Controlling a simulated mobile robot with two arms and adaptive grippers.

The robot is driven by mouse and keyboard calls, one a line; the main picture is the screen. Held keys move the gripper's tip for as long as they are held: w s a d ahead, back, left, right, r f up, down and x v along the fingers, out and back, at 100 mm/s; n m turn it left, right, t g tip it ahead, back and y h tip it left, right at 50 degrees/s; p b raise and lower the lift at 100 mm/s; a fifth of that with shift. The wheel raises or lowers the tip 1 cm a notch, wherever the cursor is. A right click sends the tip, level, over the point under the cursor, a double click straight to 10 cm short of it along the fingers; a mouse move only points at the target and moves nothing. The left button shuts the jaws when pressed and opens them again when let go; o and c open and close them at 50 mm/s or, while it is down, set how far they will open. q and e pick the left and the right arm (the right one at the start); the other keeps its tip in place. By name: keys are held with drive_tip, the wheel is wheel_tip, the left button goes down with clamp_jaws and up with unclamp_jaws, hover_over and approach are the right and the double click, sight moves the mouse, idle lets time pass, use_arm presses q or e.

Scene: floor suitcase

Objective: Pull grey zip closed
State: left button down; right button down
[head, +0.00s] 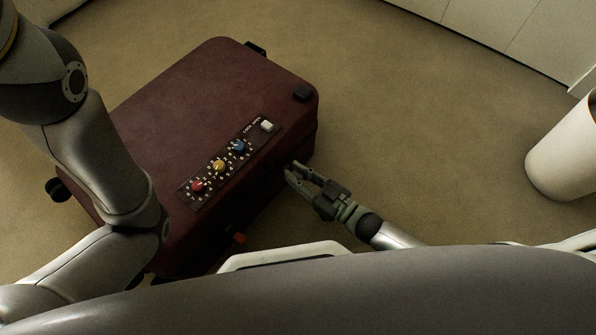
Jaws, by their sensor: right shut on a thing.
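A dark red suitcase (190,110) lies flat on the floor. Its top edge panel (228,158) carries red, yellow and blue dials and a pale switch. My right gripper (291,170) is at the suitcase's near right side, just below the panel's blue dial end. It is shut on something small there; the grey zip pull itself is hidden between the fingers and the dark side. A small red tab (238,239) shows lower on the same side. My left arm crosses the left of the view, and its gripper is out of sight.
Tan carpet (420,130) is clear to the right of the suitcase. A white cylindrical bin (565,150) stands at the far right. Pale cabinets (500,30) line the back right. My own body fills the bottom edge.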

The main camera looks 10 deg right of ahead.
drive_tip(key=c, duration=1.4)
unclamp_jaws()
drive_tip(key=shift+s+a, duration=0.2)
drive_tip(key=shift+c, duration=0.2)
drive_tip(key=shift+o, duration=0.4)
drive_tip(key=v, duration=1.2)
